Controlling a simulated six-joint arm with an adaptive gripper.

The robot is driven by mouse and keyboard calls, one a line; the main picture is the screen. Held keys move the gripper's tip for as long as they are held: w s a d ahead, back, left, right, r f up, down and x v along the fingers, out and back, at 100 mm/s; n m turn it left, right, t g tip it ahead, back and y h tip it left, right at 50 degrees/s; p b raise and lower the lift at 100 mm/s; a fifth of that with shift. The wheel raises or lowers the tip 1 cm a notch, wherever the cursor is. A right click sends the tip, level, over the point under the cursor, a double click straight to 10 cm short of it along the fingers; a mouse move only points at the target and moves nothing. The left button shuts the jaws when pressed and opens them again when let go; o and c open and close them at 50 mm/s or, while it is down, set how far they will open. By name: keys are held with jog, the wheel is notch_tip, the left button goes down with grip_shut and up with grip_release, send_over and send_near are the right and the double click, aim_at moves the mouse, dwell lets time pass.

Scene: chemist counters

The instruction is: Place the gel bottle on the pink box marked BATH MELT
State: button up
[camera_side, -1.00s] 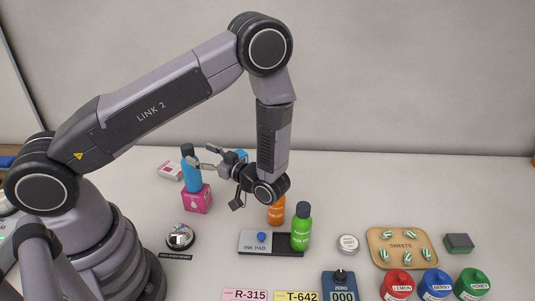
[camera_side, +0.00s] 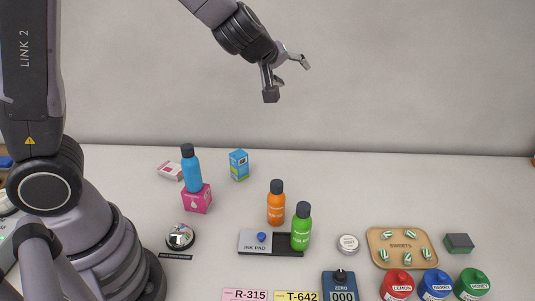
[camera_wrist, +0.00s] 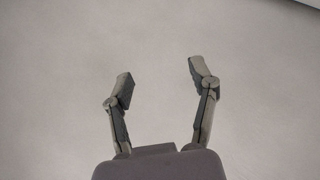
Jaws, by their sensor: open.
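A blue bottle (camera_side: 191,170) with a dark cap stands upright on top of a pink box (camera_side: 197,199) in the side view. The bottles' labels are too small to read, so I cannot tell by name which one is the gel bottle. The lettering on the pink box is not legible either. An orange bottle (camera_side: 276,204) and a green bottle (camera_side: 301,228) stand upright further right. My gripper (camera_side: 290,79) is open and empty, high above the counter and well away from the bottles. The wrist view shows its spread fingers (camera_wrist: 159,70) against a blank pale surface.
A blue carton (camera_side: 238,165) and a pink-and-white packet (camera_side: 171,171) flank the blue bottle. A silver bell (camera_side: 180,236) is in front. A sweets board (camera_side: 375,247) and coloured jars stand right.

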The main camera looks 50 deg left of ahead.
jog(key=s+d+r+m+g+h, duration=0.15)
jog(key=s+r+m+h, duration=0.5)
jog(key=s, duration=0.75)
jog(key=s+a+f+m+g+y, duration=0.1)
jog(key=s+a+m+g+y, duration=0.1)
jog(key=s, duration=0.6)
jog(key=s+a+f+m+g+y, duration=0.1)
jog(key=s+a+m+y, duration=0.1)
jog(key=s, duration=0.6)
jog(key=shift+s+a+m+g, duration=0.25)
jog(key=shift+a+m+g, duration=0.1)
jog(key=shift+a+m, duration=0.45)
